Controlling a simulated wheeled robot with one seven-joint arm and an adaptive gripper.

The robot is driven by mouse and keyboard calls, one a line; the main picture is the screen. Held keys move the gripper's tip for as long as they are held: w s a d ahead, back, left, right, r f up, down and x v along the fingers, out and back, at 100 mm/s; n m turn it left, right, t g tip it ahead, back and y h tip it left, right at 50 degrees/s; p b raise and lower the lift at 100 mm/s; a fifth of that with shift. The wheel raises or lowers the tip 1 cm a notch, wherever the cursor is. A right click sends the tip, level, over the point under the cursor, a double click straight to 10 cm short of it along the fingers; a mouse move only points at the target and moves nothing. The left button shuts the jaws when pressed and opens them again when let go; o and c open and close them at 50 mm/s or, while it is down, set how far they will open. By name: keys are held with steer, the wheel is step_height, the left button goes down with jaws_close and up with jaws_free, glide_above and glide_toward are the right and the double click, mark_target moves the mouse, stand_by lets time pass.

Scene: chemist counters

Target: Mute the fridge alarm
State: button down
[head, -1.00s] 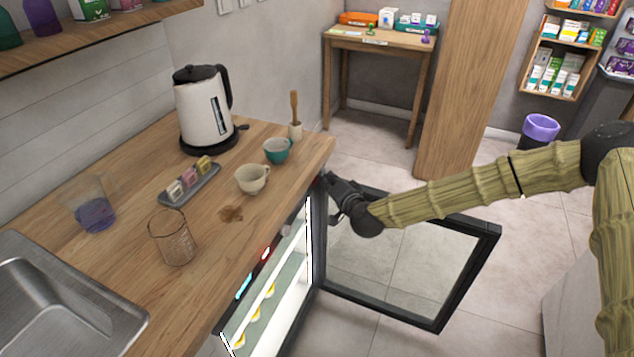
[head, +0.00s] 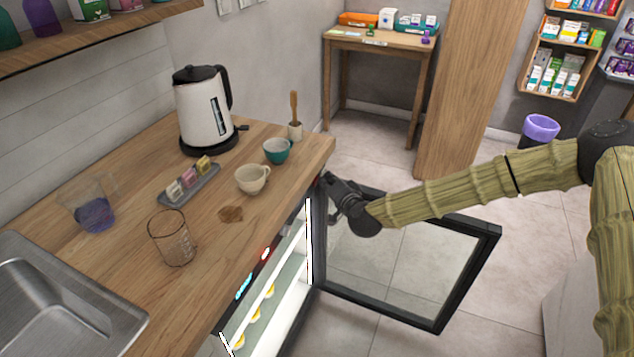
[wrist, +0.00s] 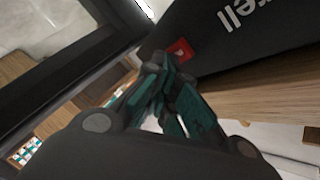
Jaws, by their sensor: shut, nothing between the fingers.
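The under-counter fridge stands lit, its dark-framed glass door (head: 410,262) swung open to the right. A blue display (head: 244,286) and a red light (head: 265,253) show on its dark top front strip. In the wrist view, a red square button (wrist: 180,50) with a small pale mark sits on a dark panel (wrist: 245,50) with white lettering ending in "rell". My gripper (head: 327,180) is at the counter's right front corner, by the hinge side of the door. Its fingers (wrist: 165,72) are shut and empty, tips close to the red button; contact cannot be told.
The counter (head: 120,265) holds a kettle (head: 203,110), two cups, a glass beaker (head: 172,238), a jug with purple liquid (head: 93,210) and a small tray of coloured items. The open door fills the floor space under my arm.

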steer(key=shift+a, duration=0.2)
stand_by(0.3)
steer(key=shift+d, duration=0.15)
steer(key=shift+s+d, duration=0.2)
steer(key=shift+d, duration=0.5)
steer(key=shift+d, duration=0.1)
steer(key=d, duration=0.1)
steer(key=s+d, duration=0.1)
steer(key=d, duration=0.2)
steer(key=shift+s+d+b, duration=0.3)
steer(key=shift+b, duration=0.05)
stand_by(0.8)
